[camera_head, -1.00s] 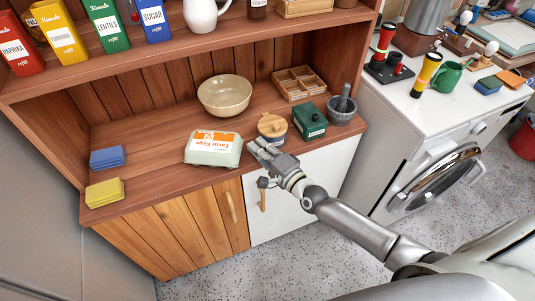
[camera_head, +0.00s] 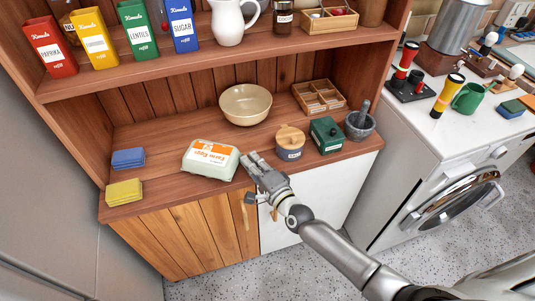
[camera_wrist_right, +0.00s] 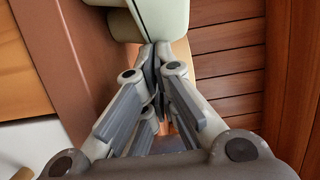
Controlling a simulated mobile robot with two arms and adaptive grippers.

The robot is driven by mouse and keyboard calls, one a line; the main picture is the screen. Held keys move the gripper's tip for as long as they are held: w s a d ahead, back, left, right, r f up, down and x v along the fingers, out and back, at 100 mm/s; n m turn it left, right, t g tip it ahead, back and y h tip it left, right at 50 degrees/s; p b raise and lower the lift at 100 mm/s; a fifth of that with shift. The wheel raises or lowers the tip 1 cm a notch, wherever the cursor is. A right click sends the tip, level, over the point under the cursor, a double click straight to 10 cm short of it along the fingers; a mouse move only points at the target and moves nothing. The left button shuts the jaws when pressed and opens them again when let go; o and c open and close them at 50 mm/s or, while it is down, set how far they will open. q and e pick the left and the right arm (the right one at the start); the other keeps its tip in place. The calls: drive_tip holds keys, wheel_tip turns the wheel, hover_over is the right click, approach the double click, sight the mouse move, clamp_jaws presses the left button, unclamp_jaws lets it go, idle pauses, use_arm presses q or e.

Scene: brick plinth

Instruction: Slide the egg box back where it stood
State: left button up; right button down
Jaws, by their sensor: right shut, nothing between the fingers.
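The egg box (camera_head: 210,159), pale green-grey with an orange and white label, lies on the cupboard's wooden counter near its front edge, slightly turned. It shows in part at the top of the right wrist view (camera_wrist_right: 163,16). My right gripper (camera_head: 250,158) is shut and empty at the right end of the box, its fingertips (camera_wrist_right: 154,48) against or very close to the box's side. I cannot tell whether they touch. My left gripper is not in view.
Left of the box lie a blue sponge (camera_head: 128,159) and a yellow sponge (camera_head: 124,192). A beige bowl (camera_head: 245,104) stands behind. To the right stand a wood-lidded jar (camera_head: 290,143), a green tin (camera_head: 327,134) and a mortar (camera_head: 359,125).

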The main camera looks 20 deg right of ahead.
sight(218, 178)
drive_tip(key=a, duration=1.1)
drive_tip(key=shift+s, duration=0.4)
